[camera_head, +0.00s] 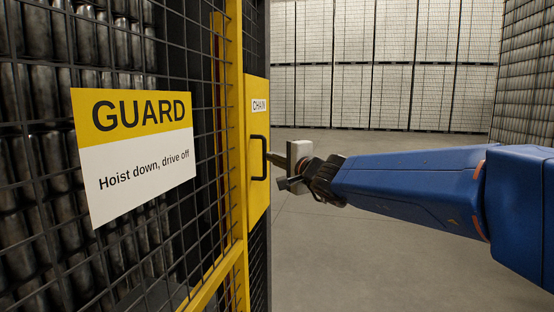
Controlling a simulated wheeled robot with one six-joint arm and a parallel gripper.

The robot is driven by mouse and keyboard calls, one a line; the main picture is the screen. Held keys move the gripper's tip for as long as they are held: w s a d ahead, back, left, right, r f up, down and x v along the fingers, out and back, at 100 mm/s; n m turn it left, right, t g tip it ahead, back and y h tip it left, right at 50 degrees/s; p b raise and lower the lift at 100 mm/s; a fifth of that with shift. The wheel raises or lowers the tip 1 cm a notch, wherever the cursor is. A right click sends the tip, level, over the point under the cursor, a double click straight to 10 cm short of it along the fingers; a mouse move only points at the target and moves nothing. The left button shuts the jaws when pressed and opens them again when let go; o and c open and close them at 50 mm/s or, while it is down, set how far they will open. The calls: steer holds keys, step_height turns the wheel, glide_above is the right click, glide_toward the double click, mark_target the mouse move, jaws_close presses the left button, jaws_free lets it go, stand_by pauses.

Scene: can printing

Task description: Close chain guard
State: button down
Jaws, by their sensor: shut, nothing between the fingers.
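The chain guard (257,205) is a yellow upright panel with a white "CHAIN" label and a black bar handle (266,158). It stands at the yellow post of the mesh fence, and I cannot tell whether it is fully flush with the frame.
Black mesh fencing with a yellow frame (234,120) fills the left, with stacked metal cans (30,200) behind it. A "GUARD" sign (135,150) hangs on the mesh. Pale stacked pallets (390,60) stand at the back. Grey floor (350,250) is clear at centre and right.

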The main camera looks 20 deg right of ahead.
steer(key=shift+a+h, duration=0.3)
stand_by(0.5)
steer(key=s+d, duration=0.3)
steer(key=s, duration=1.4)
steer(key=shift+f, duration=0.1)
